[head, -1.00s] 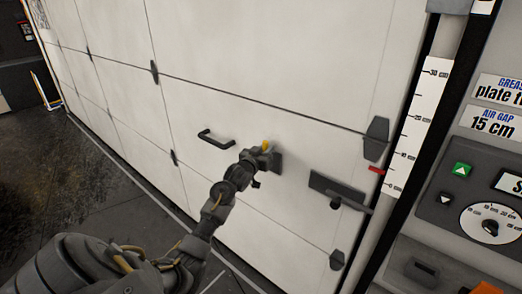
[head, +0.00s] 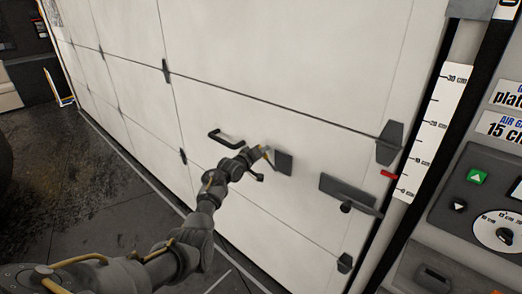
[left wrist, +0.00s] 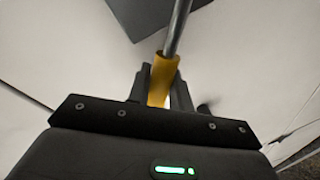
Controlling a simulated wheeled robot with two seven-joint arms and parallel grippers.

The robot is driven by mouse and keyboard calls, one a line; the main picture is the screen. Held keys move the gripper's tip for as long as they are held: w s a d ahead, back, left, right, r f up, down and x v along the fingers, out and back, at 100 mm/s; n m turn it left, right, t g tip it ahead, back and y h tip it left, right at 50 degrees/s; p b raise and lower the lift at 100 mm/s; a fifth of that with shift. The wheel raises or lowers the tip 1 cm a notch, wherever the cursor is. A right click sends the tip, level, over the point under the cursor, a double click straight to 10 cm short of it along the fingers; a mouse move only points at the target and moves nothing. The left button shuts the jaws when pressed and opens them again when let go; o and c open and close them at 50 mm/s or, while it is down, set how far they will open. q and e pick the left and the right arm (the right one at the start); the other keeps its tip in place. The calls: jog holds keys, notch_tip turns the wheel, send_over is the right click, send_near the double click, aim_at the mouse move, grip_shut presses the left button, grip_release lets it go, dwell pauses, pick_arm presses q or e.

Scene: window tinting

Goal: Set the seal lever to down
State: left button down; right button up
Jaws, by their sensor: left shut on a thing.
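The seal lever is a metal rod (left wrist: 178,28) with a yellow grip (left wrist: 160,80). The plate also shows at the top of the left wrist view (left wrist: 150,14). My left gripper (left wrist: 160,88) is shut around the yellow grip, with one finger on each side. Its fingers partly hide the lever in the head view, so the lever's exact angle is hard to tell. My right gripper is not in view.
A dark handle (head: 226,138) sits left of the plate on the door (head: 290,80). A dark latch (head: 350,193) with a bar is to its right. A scale with a red pointer (head: 389,174) and a control panel (head: 462,187) stand at the right edge. Floor is open at lower left.

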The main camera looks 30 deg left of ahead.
pick_arm(q)
jog(key=shift+w+a+f+n+h+b, duration=0.1)
jog(key=shift+a+f+n+h+b, duration=0.2)
jog(key=shift+f+n, duration=0.45)
jog(key=shift+w+a+f+n+h+b, duration=0.1)
jog(key=shift+a+f+n+h, duration=0.2)
jog(key=shift+a+f+n, duration=0.4)
jog(key=shift+d+n+g, duration=0.25)
jog(key=shift+g, duration=0.05)
jog(key=c, duration=1.3)
grip_release()
jog(key=v, duration=1)
jog(key=shift+s, duration=0.4)
